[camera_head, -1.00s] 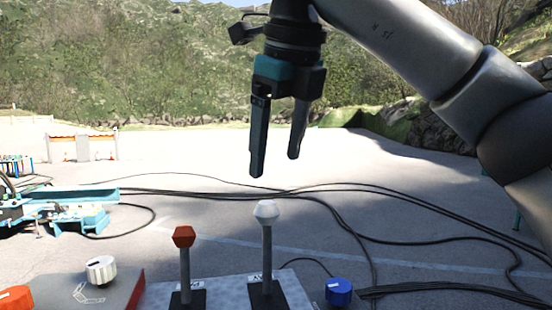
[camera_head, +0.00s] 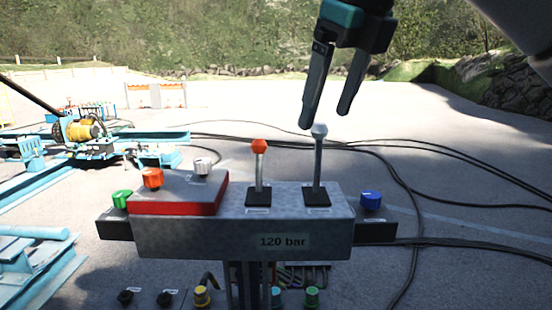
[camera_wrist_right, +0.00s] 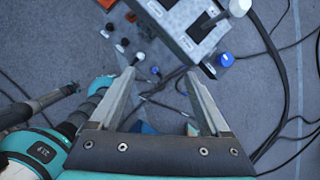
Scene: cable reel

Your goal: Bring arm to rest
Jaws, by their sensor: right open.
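My right gripper (camera_head: 325,115) hangs at the upper right of the head view, fingers pointing down, open and empty. Its fingertips appear just above and behind the white-knobbed lever (camera_head: 318,160) in the picture; I cannot tell the exact gap. In the right wrist view the two fingers (camera_wrist_right: 160,88) are spread apart with nothing between them. The control console (camera_head: 230,238) stands below, with an upright orange-knobbed lever (camera_head: 259,165) beside the white one. My left gripper is not in the head view.
The console carries a red-edged box (camera_head: 175,208) with orange and white knobs, a green knob (camera_head: 121,198) and a blue knob (camera_head: 370,199). Black cables (camera_head: 430,185) lie across the ground at right. Blue machinery (camera_head: 95,145) stands at left. Open paving lies behind.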

